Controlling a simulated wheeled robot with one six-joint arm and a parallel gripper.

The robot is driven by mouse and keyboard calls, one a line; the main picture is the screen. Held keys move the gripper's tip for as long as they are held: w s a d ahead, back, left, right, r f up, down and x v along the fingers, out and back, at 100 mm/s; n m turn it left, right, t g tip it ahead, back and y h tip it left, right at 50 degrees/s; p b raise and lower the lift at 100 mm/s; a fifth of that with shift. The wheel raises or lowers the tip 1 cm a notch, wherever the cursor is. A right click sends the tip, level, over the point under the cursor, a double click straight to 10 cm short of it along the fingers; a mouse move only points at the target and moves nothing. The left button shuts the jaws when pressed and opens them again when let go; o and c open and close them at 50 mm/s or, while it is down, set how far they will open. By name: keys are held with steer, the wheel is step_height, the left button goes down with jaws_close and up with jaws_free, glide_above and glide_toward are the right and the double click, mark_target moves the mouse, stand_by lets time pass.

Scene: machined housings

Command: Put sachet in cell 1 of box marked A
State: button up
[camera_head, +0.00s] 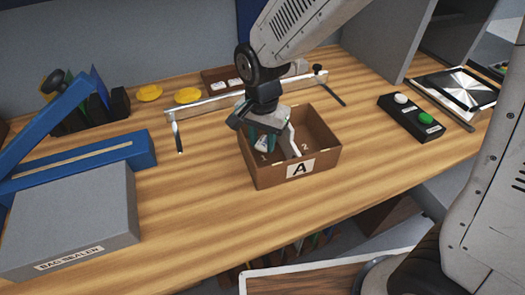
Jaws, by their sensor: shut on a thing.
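A brown open-topped box (325,173) with a white label marked A on its front stands on the wooden bench near the middle. Inside, a "2" shows on the right part and what looks like a "1" on the left part. My gripper (268,138) reaches down from above into the left part of the box. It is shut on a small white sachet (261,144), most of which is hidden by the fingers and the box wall. I cannot tell whether the sachet touches the box floor.
A metal bar (215,104) on legs runs just behind the box. A grey and blue bag sealer (75,215) stands at left, yellow discs (187,96) at the back. A button box (411,117) and a scale (458,88) stand at right. Bench in front of the box is clear.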

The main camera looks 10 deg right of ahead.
mark_target(262, 144)
steer(key=shift+f, duration=2.1)
steer(key=o, duration=0.7)
steer(key=shift+f, duration=0.15)
